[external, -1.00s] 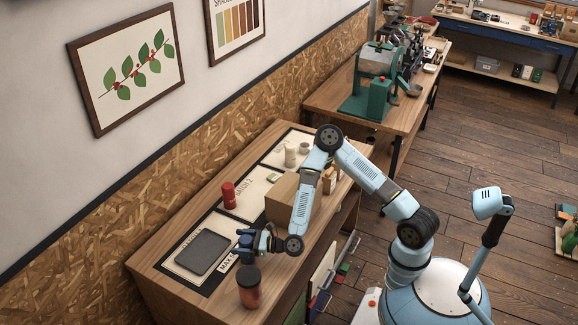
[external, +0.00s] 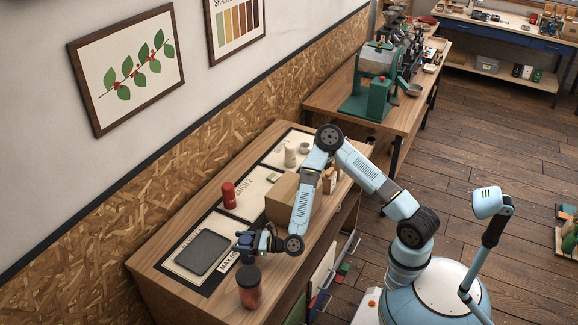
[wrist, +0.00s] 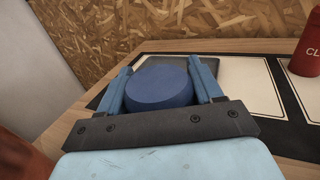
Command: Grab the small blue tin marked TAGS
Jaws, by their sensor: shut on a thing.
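My gripper (external: 247,242) is low over the front part of the wooden bench, just behind a dark-lidded reddish jar. In the wrist view, my gripper (wrist: 160,72) has its two blue fingers on either side of a round blue tin (wrist: 158,88) and is shut on it. Only the tin's plain top and part of its side show. No TAGS marking is visible. In the external view the tin is hard to tell apart from the blue fingers.
The jar (external: 249,287) stands close to my gripper. A dark grey tray (external: 203,252) lies on the mat beyond it. A red canister (external: 229,195) and a cardboard box (external: 281,198) stand farther along the bench. An OSB-panelled wall (external: 160,190) borders the bench.

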